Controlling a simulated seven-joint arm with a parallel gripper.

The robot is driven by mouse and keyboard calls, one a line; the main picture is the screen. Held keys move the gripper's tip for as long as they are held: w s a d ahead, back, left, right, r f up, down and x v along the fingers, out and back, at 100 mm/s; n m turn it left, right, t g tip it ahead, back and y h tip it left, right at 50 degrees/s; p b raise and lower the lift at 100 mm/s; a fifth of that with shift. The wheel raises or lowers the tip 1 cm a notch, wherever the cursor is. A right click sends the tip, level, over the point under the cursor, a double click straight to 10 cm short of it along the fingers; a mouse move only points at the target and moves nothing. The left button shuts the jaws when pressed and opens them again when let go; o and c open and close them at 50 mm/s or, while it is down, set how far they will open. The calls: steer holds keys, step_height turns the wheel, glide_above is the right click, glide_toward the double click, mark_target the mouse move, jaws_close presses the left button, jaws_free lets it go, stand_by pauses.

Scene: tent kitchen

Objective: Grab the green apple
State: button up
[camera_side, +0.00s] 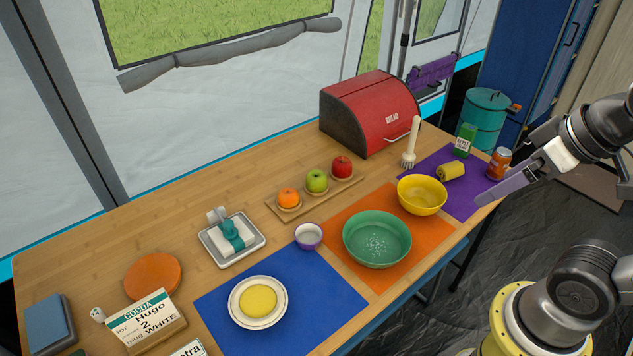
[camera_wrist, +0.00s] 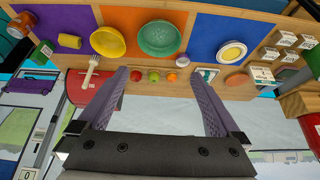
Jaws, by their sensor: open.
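The green apple (camera_side: 317,181) sits in the middle of a small wooden tray (camera_side: 333,191), between an orange (camera_side: 288,198) on its left and a red apple (camera_side: 342,166) on its right. In the wrist view the green apple (camera_wrist: 154,77) shows small and far off, in the gap between my fingers, with the orange (camera_wrist: 170,77) and red apple (camera_wrist: 137,76) beside it. My gripper (camera_side: 502,190) is at the right in the side view, beyond the table's right end, well apart from the fruit. Its purple fingers (camera_wrist: 162,85) are spread and empty in the wrist view.
A green bowl (camera_side: 377,239), yellow bowl (camera_side: 422,194) and small cup (camera_side: 308,235) lie in front.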

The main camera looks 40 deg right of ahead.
steer(key=w+r+m, duration=0.6)
steer(key=w+m, duration=0.1)
steer(key=w, duration=0.3)
steer(key=w+r+m, duration=0.5)
steer(key=w+m, duration=0.2)
steer(key=w, duration=0.3)
steer(key=m+g, duration=0.4)
steer(key=m, duration=0.3)
glide_above(318, 174)
steer(key=s, duration=0.1)
steer(key=shift+y, duration=0.3)
steer(key=f, duration=3.6)
steer(key=shift+a+f, duration=0.25)
steer(key=shift+a, duration=0.1)
steer(key=shift+w+d+f, duration=0.1)
steer(key=shift+w+f, duration=0.05)
steer(key=shift+f, duration=0.8)
steer(key=shift+w+d+f, duration=0.1)
steer(key=shift+w+f, duration=0.1)
steer(key=shift+f, duration=0.8)
steer(key=shift+w+d+f, duration=0.1)
steer(key=shift+w+f, duration=0.05)
steer(key=shift+f, duration=0.8)
